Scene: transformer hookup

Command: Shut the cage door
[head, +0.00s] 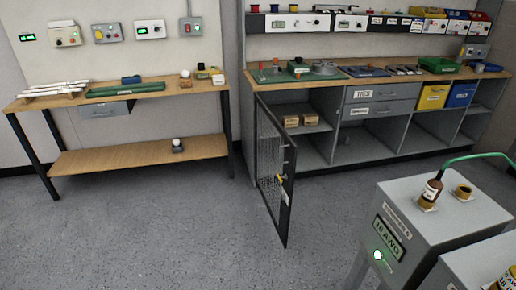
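The cage door (271,160) is a dark-framed wire mesh panel at the left end of the right-hand workbench, in the middle of the head view. It stands open, swung out from the bench front toward me over the floor. Its far edge is at the bench's left post and its free edge is nearer me. A yellow piece (280,180) and a small pale tag sit near the free edge. The open compartment (312,145) behind it holds small cardboard boxes (310,119) on a shelf. Neither of my grippers is in view.
A grey transformer cabinet (411,225) with a green cable (478,156) stands at the front right, with another grey box at the corner. A wooden workbench (140,152) stands at the left. The grey floor (190,225) left of and before the door is clear.

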